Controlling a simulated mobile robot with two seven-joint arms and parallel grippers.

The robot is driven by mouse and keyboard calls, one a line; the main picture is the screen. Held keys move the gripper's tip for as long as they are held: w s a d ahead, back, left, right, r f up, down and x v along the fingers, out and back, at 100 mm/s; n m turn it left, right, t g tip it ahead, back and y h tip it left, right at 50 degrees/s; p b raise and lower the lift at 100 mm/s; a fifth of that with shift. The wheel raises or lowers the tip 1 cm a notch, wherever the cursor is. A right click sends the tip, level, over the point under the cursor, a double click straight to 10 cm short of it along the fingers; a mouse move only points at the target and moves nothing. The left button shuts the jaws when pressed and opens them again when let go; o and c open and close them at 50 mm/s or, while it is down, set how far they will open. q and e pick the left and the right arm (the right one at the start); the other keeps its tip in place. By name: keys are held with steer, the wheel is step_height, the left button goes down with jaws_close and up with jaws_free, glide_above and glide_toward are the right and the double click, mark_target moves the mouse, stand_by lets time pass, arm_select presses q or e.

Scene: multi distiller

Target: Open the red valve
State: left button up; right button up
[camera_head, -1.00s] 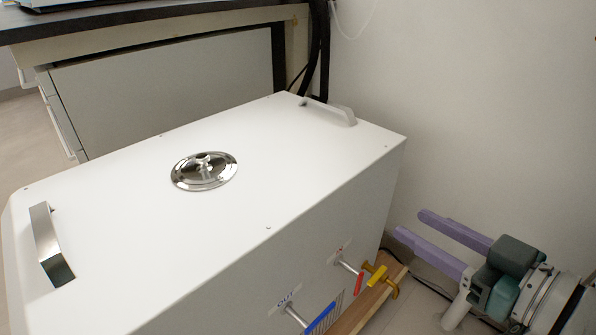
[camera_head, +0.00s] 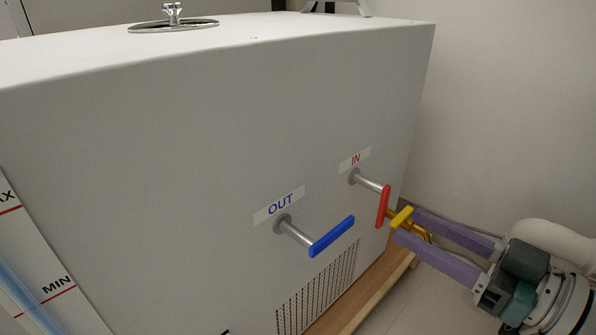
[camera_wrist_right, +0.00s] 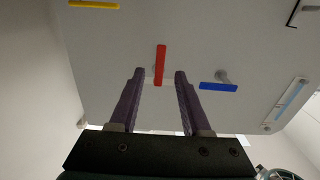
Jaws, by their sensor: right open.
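The red valve handle (camera_head: 383,206) sits on a metal pipe under the "IN" label on the side of a white distiller box (camera_head: 200,130). It hangs roughly vertical in the head view. My right gripper (camera_head: 407,225) is open and empty, with its purple fingers pointing left toward the valves, to the right of the red handle. In the right wrist view the red handle (camera_wrist_right: 160,60) appears upright, its lower end between the two open fingertips (camera_wrist_right: 160,73). I cannot tell the depth gap exactly. My left gripper is not in view.
A blue handle (camera_head: 332,237) under "OUT" sits left of the red one. A yellow handle (camera_head: 402,217) is close beside the red one, near my fingertips. A wooden base edge (camera_head: 365,290) runs below. A wall (camera_head: 510,110) stands at the right.

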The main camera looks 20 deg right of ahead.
mark_target(384, 212)
steer(key=b+x, duration=0.2)
steer(key=x, duration=0.4)
steer(key=shift+w+a, duration=0.1)
steer(key=shift+w, duration=0.05)
jaws_close()
stand_by(0.3)
